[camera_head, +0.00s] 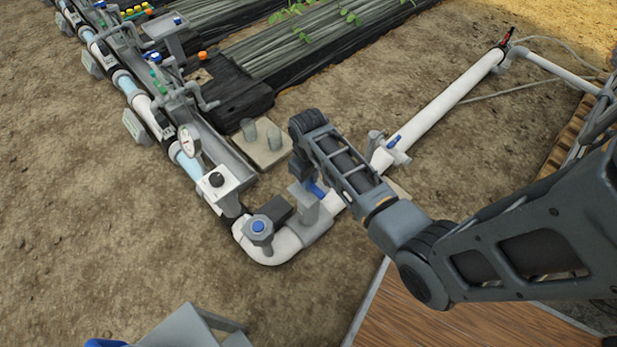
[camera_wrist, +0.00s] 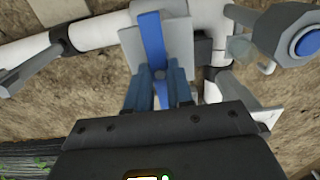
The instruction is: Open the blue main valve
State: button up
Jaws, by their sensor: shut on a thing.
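The blue main valve's lever (camera_head: 318,189) sits on a grey valve body on the white pipe, near the pipe's bend. In the wrist view the blue lever (camera_wrist: 151,42) lies across the line of the pipe, over the light grey body (camera_wrist: 176,45). My gripper (camera_wrist: 158,88) comes to it with one finger on each side and is shut on the lever's near part. In the head view my gripper (camera_head: 303,185) is at the valve, and my wrist hides part of it. The gripped part of the lever is partly hidden between the fingers.
A grey fitting with a blue round cap (camera_head: 258,228) stands close by at the bend. A smaller blue-handled valve (camera_head: 393,141) is farther along the pipe (camera_head: 450,97). A pressure gauge (camera_head: 189,140) stands on the line at left. A wooden deck (camera_head: 440,318) lies at lower right.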

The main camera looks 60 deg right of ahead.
grip_shut()
jog(key=shift+r+p, duration=0.1)
jog(key=shift+p, duration=0.25)
jog(key=n+p, duration=0.2)
jog(key=n, duration=0.1)
jog(key=shift+r+p, duration=0.15)
jog(key=shift+p, duration=0.25)
jog(key=n+p, duration=0.3)
jog(key=n, duration=0.2)
jog(key=shift+p, duration=0.35)
jog(key=n+p, duration=0.2)
jog(key=n, duration=0.6)
jog(key=n+p, duration=0.1)
jog(key=shift+w+f+n, duration=0.1)
jog(key=shift+f+n, duration=0.15)
jog(key=shift+n, duration=0.15)
